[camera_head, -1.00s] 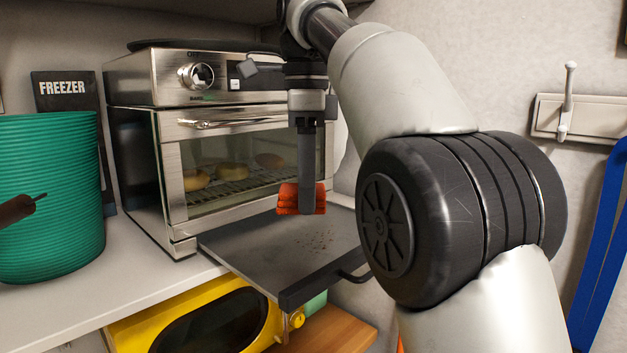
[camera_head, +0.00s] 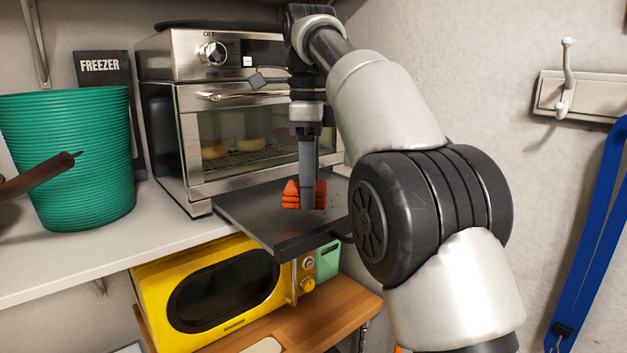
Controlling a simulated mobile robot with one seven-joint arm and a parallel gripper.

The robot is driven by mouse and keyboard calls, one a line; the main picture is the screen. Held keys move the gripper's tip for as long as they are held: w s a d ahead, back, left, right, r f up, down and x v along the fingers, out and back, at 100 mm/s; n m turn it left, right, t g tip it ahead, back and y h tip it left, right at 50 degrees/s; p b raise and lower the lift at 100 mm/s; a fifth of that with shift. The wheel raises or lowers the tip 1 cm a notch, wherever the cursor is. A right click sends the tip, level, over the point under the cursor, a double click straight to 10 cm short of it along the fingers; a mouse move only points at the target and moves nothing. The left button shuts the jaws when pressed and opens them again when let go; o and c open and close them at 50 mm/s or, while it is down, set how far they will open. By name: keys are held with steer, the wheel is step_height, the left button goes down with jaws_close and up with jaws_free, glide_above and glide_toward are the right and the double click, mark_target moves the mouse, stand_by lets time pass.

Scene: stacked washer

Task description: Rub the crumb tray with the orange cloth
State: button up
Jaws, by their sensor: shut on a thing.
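The dark crumb tray (camera_head: 262,222) sticks out from the bottom of the steel toaster oven (camera_head: 195,125), past the shelf's front edge. A few dark crumbs (camera_head: 336,197) show on it, just right of my gripper. My gripper (camera_head: 306,200) points straight down over the tray and is shut on the folded orange cloth (camera_head: 290,196). The cloth is at the tray surface and looks to touch it, though the exact contact is hard to tell. My gripper and arm hide part of the tray's right side.
A green ribbed bin (camera_head: 70,160) stands on the white shelf (camera_head: 150,240) at left, with a brown handle (camera_head: 40,177) in front. A yellow microwave (camera_head: 215,295) sits below the tray on a wooden top (camera_head: 330,310). A hook rack (camera_head: 590,97) and blue strap (camera_head: 600,230) hang at right.

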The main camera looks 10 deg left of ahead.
mark_target(321, 182)
steer(key=shift+f+b, duration=0.8)
steer(key=shift+f, duration=0.25)
stand_by(0.4)
steer(key=shift+w+d+r+p, duration=0.2)
steer(key=shift+w+d+p, duration=0.4)
steer(key=shift+p, duration=0.3)
steer(key=shift+w+d+f, duration=0.2)
steer(key=shift+w+d, duration=0.1)
steer(key=shift+w, duration=0.05)
steer(key=shift+w+d+f, duration=0.1)
steer(key=shift+w+d, duration=1.6)
steer(key=shift+w, duration=0.15)
